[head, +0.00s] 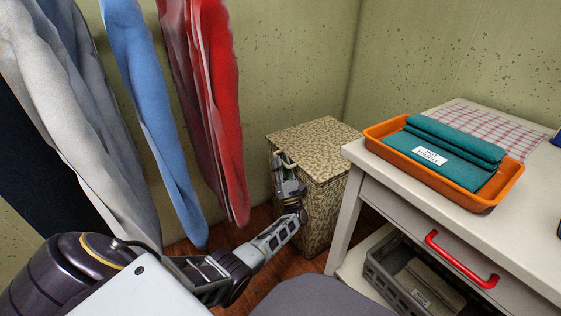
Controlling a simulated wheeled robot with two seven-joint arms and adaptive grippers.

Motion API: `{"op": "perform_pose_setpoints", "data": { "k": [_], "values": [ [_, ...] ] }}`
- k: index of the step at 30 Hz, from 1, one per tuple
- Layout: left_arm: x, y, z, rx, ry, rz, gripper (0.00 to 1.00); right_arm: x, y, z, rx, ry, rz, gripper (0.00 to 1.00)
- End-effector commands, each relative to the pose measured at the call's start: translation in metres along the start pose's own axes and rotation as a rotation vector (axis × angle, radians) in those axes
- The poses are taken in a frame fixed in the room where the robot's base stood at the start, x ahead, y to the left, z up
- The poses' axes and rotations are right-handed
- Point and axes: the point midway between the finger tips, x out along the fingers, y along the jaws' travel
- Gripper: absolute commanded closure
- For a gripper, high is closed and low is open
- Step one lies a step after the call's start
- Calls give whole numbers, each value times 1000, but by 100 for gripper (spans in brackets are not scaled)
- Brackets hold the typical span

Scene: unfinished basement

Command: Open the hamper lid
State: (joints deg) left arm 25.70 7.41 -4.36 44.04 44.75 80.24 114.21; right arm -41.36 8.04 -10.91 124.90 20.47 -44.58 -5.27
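The hamper (325,205) is a tall box with a mottled beige and brown pattern. It stands on the floor near the corner, left of the white table. Its lid (315,140) lies flat on top and looks closed. My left gripper (284,165) is at the hamper's upper front left edge, near a pale curved piece that may be the lid's handle. The fingertips are small and overlap that piece, so I cannot tell whether they hold it. My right gripper is not in view.
Grey, blue and red garments (205,95) hang at the left, close to my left arm. A white table (400,190) with a red drawer handle (462,260) stands at the right. It carries an orange tray (470,200) with teal cloth (440,150). A grey crate (385,272) sits below.

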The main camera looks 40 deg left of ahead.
Motion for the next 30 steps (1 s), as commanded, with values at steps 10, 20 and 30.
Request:
{"op": "perform_pose_setpoints", "data": {
  "k": [10, 20, 30],
  "values": [
    [11, 0, 0, 0, 1, -1, 79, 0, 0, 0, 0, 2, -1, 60],
    [11, 0, 0, 0, 0, -1, 99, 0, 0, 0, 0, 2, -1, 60],
    [11, 0, 0, 0, 0, -1, 100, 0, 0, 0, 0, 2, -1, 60]
  ]
}}
